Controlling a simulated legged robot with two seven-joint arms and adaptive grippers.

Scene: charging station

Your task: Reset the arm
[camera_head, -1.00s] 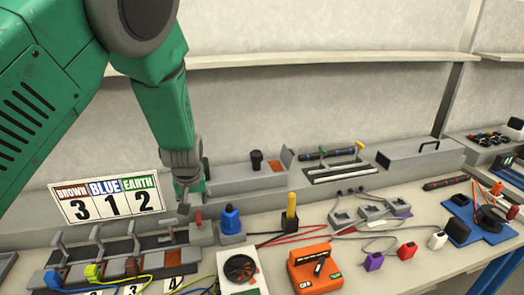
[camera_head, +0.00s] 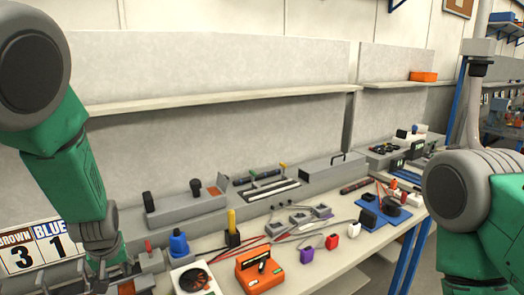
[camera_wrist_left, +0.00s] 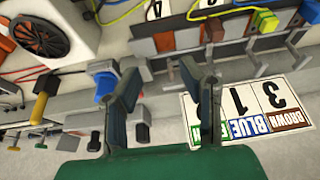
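My left arm, green and grey, comes down at the left in the head view. Its gripper (camera_head: 103,270) hangs over the left part of the bench, beside the number sign (camera_head: 38,250). In the left wrist view the two dark fingers (camera_wrist_left: 165,85) stand wide apart with nothing held between them. A blue plug-like piece (camera_wrist_left: 105,82) shows beside one finger. The sign (camera_wrist_left: 250,112) lies beyond the other. My right arm (camera_head: 475,205) shows at the right edge of the head view; I cannot make out its gripper.
The bench holds an orange device (camera_head: 262,272), a fan box (camera_head: 195,280), a blue piece (camera_head: 179,243), a yellow-topped piece (camera_head: 232,228) and several connectors with cables. A grey ledge (camera_head: 185,207) and a shelf (camera_head: 230,98) run along the wall.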

